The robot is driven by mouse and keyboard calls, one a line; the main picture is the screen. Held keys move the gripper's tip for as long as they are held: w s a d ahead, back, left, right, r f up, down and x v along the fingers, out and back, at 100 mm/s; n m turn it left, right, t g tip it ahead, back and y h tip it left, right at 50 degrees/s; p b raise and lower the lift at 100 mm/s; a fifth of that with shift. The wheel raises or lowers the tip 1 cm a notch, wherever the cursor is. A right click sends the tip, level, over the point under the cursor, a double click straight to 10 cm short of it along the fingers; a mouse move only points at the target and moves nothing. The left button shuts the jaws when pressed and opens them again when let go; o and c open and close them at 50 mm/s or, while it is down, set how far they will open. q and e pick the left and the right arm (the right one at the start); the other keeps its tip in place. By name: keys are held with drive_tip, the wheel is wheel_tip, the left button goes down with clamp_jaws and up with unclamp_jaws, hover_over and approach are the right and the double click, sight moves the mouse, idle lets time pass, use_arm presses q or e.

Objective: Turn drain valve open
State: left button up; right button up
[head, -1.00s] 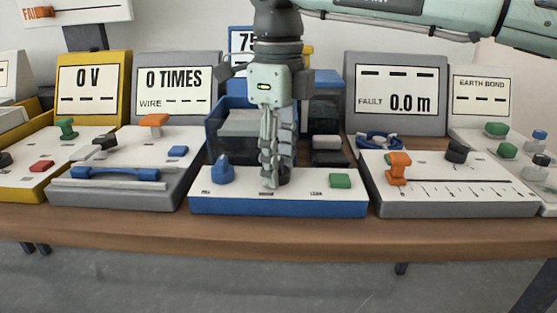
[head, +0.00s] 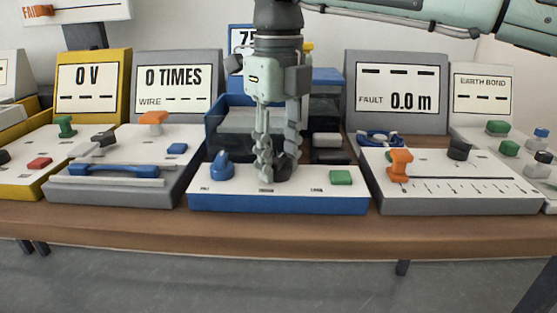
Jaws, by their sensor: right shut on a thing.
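A low blue-sided panel with a white top (head: 306,193) stands at the middle of the bench. It carries a blue knob (head: 221,167) at the left, a dark knob (head: 283,173) in the middle and a green button (head: 341,177) at the right. The small labels are too blurred to read surely. My right gripper (head: 275,176) points straight down, shut on the dark knob, its fingers partly hiding it. Behind the panel is a see-through tank with a blue rim (head: 222,112), partly covered by the gripper. My left gripper is out of view.
A grey console with an orange lever (head: 400,166) stands close on the right. A grey wire console with a blue bar (head: 115,171) and a yellow console (head: 64,127) stand on the left. The wooden bench's front edge (head: 280,236) is clear.

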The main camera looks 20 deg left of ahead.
sight(278, 158)
drive_tip(key=m+b, duration=0.1)
drive_tip(key=m, duration=0.2)
drive_tip(key=shift+f+m, duration=0.1)
drive_tip(key=shift+m, duration=0.3)
drive_tip(key=m, duration=0.2)
drive_tip(key=shift+m+b, duration=0.3)
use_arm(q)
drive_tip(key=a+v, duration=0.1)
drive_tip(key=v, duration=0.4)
use_arm(e)
drive_tip(key=shift+m, duration=0.9)
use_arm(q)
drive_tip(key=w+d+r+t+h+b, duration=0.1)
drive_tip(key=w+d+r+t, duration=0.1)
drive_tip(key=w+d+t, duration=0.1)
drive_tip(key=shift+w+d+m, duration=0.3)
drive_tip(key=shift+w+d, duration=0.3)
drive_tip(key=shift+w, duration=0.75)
use_arm(e)
drive_tip(key=shift+m, duration=2.2)
drive_tip(key=o, duration=1.1)
drive_tip(key=shift+r, duration=0.2)
wheel_tip(278, 158, up, 12)
drive_tip(key=shift+f, duration=0.1)
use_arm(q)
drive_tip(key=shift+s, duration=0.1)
